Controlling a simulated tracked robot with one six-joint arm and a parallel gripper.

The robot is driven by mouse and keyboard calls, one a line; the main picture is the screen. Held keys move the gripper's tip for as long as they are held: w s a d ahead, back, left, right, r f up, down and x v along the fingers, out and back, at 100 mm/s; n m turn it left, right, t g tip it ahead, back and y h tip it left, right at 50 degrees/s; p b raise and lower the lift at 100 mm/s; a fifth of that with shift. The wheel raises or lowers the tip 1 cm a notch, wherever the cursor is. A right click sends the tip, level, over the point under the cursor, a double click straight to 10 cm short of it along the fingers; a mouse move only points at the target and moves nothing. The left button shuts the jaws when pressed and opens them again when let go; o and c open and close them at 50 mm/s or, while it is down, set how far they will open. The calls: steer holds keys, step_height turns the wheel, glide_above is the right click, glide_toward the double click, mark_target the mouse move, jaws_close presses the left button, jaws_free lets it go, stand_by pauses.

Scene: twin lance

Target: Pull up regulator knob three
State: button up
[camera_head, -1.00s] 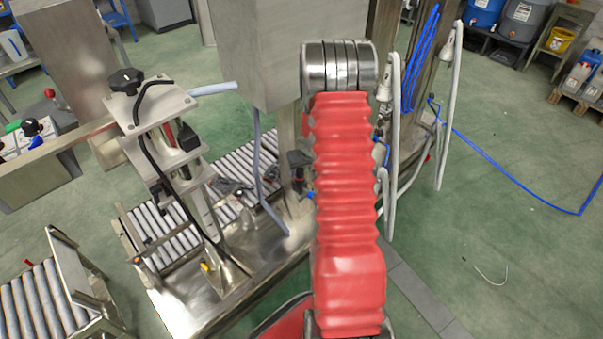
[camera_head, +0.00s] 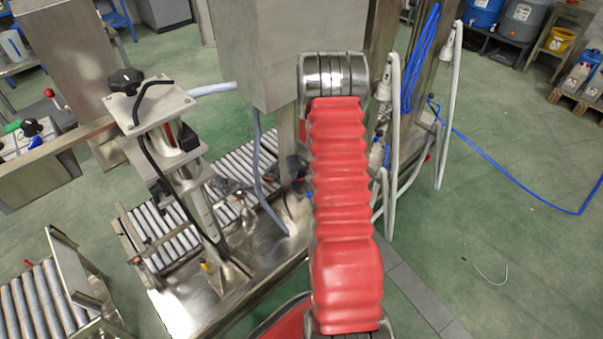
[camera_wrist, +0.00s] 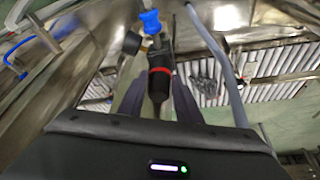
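A black cylindrical regulator knob (camera_wrist: 160,84) with a red ring shows in the middle of the wrist view. A blue fitting (camera_wrist: 151,22) sits above it in that picture, and a dark round gauge (camera_wrist: 132,43) is beside it. My gripper (camera_wrist: 158,88) has its two dark fingers apart, one on each side of the knob. I see no clear contact, and the depth between fingers and knob is hard to tell. In the head view my red-sleeved arm hides my gripper. A dark regulator part (camera_head: 293,166) shows left of the arm; I cannot read any knob number.
A grey hose (camera_wrist: 215,50) runs close to the right of the knob. Roller conveyors (camera_head: 160,235) and a metal stand with a black hand knob (camera_head: 126,81) are on the left. White hoses (camera_head: 393,130) hang close to the arm's right.

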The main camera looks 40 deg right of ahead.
jaws_close()
steer(key=shift+r, duration=0.6)
steer(key=o, duration=0.5)
jaws_free()
steer(key=shift+r, duration=0.1)
steer(key=v, duration=1.3)
steer(key=shift+s+r, duration=0.15)
steer(key=shift+r, duration=0.1)
